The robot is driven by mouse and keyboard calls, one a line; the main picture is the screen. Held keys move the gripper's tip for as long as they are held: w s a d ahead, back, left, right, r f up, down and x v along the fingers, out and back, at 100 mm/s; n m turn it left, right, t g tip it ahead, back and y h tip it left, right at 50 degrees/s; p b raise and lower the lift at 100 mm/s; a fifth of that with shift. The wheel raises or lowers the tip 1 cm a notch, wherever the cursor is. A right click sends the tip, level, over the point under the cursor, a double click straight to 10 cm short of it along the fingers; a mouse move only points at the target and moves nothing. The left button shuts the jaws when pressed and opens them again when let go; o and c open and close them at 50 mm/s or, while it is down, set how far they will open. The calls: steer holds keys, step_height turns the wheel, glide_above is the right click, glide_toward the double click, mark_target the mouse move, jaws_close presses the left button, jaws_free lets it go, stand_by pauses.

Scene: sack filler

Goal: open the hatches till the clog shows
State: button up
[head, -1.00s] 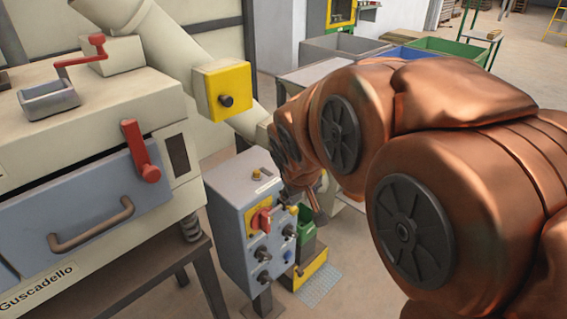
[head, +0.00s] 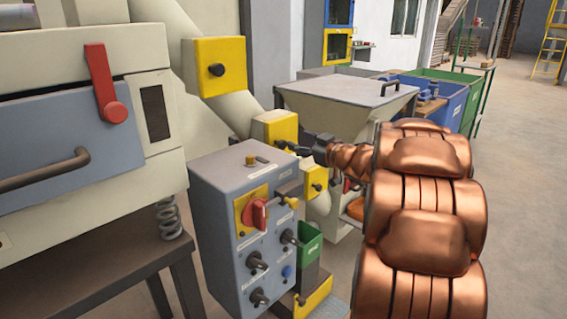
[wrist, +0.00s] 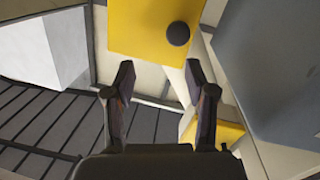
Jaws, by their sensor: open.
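Several yellow hatches with dark knobs sit along the pale pipe. The upper hatch (head: 217,70) is shut. The middle hatch (head: 272,124) is lower and to its right, and the low hatch (head: 316,176) is below that; both look shut. My gripper (head: 292,147) is small in the head view, with its fingers near the middle hatch's knob; contact cannot be told. In the wrist view my gripper (wrist: 159,72) is open and empty, with a yellow hatch and its round knob (wrist: 178,33) just ahead of the fingertips. No clog is visible.
A grey control box (head: 240,220) with a red switch stands in front of the pipe. A grey hopper (head: 345,105) stands behind my arm. A cream machine (head: 150,75) with a red-handled blue drawer fills the left. Open floor (head: 515,200) lies at right.

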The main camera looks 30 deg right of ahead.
mark_target(284, 145)
steer(key=shift+w+a+f+n+y+b, duration=0.2)
steer(key=shift+w+a+f+y+b, duration=0.25)
steer(key=shift+w, duration=0.6)
steer(key=shift+w+a+f+n+y+b, duration=0.2)
steer(key=shift+w+a+f+y+b, duration=0.15)
steer(key=shift+w+b, duration=0.45)
steer(key=shift+w+a+f+n+y+b, duration=0.25)
steer(key=shift+w+a+f+y, duration=0.2)
steer(key=shift+w, duration=0.8)
steer(key=shift+d, duration=0.1)
jaws_close()
